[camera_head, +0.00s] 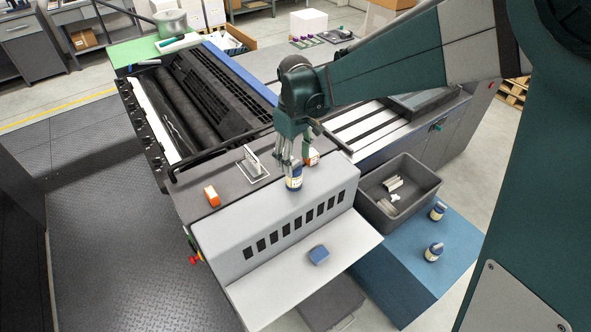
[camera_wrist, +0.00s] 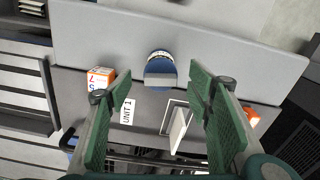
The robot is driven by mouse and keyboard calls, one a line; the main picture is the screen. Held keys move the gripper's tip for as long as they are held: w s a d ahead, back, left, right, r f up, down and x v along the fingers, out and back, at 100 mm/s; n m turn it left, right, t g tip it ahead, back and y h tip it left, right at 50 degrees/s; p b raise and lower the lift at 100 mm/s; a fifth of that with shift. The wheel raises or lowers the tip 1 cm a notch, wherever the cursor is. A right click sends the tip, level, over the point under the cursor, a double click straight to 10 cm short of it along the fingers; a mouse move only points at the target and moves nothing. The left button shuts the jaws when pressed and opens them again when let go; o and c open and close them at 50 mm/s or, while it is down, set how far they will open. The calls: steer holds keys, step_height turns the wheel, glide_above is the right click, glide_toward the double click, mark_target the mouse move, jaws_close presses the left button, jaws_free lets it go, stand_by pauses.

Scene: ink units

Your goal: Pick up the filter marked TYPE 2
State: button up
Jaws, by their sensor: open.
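A filter (camera_head: 294,182), a short blue canister with a pale label band, stands on the grey machine top. It also shows in the wrist view (camera_wrist: 160,62), with a grey tab across its blue top. Its label is too small to read, so I cannot tell its type. My gripper (camera_head: 291,160) points down right over it. In the wrist view the open fingers (camera_wrist: 160,82) lie to either side of the filter, with nothing gripped. I cannot tell how far down the fingers reach. Two similar filters, a rear one (camera_head: 438,211) and a front one (camera_head: 433,252), stand on the blue surface at right, labels unreadable.
An orange-and-white box (camera_wrist: 101,79) stands beside the filter; another orange box (camera_head: 212,195) is farther left. An upright plate on a base (camera_head: 252,160) stands close by. A grey bin (camera_head: 432,183) holds white scraps.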

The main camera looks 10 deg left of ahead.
mark_target(295, 164)
steer(key=shift+f, duration=0.55)
steer(key=shift+f, duration=1.3)
steer(key=shift+f, duration=0.1)
steer(key=shift+a+f, duration=0.1)
steer(key=shift+f, duration=2.4)
steer(key=c, duration=1.1)
